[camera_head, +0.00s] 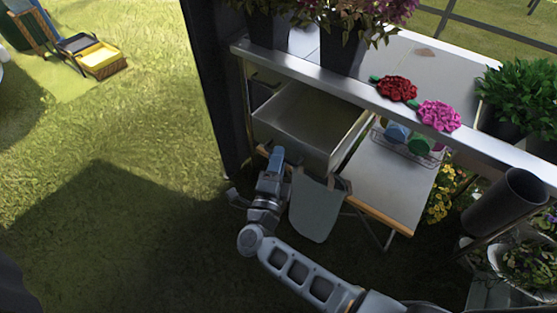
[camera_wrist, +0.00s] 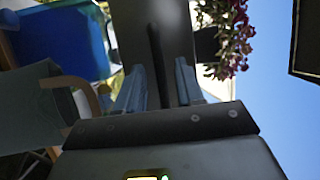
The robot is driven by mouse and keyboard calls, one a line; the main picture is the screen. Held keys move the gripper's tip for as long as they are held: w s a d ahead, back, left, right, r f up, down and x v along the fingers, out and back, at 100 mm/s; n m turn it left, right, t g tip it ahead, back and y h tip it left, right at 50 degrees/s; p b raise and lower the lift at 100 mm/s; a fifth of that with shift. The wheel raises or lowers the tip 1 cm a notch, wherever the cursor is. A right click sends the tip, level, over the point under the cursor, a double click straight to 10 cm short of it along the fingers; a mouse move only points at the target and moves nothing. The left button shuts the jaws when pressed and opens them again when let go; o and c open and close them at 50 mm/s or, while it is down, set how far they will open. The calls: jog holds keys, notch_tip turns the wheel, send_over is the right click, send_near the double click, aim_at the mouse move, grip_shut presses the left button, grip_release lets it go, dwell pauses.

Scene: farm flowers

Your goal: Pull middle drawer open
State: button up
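A grey drawer (camera_head: 316,121) stands pulled out from under the counter in the head view, with its empty inside showing. I cannot tell for certain whether it is the middle one. My gripper (camera_head: 277,158) is at the drawer's near front, low at its left part. In the wrist view, the two blue fingers of my gripper (camera_wrist: 160,75) are apart, facing a grey panel (camera_wrist: 177,35) that looks like the drawer front. A dark strip (camera_wrist: 155,55), seemingly its handle, lies between the fingers, with gaps visible. The contact is hidden in the head view.
A grey cloth bag (camera_head: 318,208) hangs just right of my gripper. A small folding table (camera_head: 388,180) stands right of the drawer. Flower pots and red flowers (camera_head: 397,88) stand or lie on the counter above.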

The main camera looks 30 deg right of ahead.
jog(key=b+v, duration=0.1)
jog(key=v, duration=0.6)
jog(key=shift+s+a, duration=0.25)
jog(key=shift+a, duration=0.1)
jog(key=shift+s+f, duration=0.1)
jog(key=s+r+n+y, duration=0.5)
jog(key=s+n, duration=0.4)
jog(key=s, duration=0.2)
jog(key=s+r+n+y, duration=0.4)
jog(key=s+r+n, duration=0.3)
jog(key=s, duration=0.4)
jog(key=s+d+r+n+t+y, duration=0.1)
jog(key=s+r+n+y, duration=0.4)
jog(key=s+n, duration=0.5)
jog(key=shift+s+r+n+y, duration=0.3)
jog(key=shift+s+r, duration=0.1)
jog(key=shift+s, duration=0.15)
